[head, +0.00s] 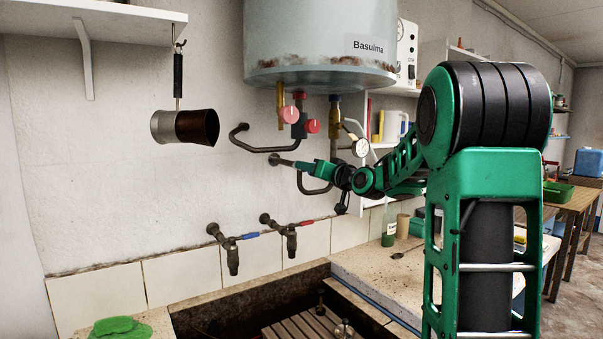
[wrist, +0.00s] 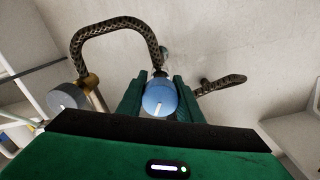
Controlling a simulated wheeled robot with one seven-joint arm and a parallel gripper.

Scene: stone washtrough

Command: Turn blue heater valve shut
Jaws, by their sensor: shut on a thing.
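The white water heater (head: 322,40) hangs on the wall, with pipes and two red-pink knobs (head: 290,114) under it. My gripper (head: 308,166) reaches in under the heater from the right, in front of the wall pipes. In the wrist view the round blue valve knob (wrist: 159,98) sits between my two green fingers, which are shut on it. A short pale mark shows on the knob's face. The blue knob cannot be made out in the head view, where my gripper covers that spot.
A pressure gauge (head: 359,148) and bent dark pipes (head: 265,149) are close to my gripper. A grey knob (wrist: 68,98) shows at left in the wrist view. Below are two taps (head: 231,255) and the stone trough (head: 215,303). A metal dipper (head: 163,126) hangs at left.

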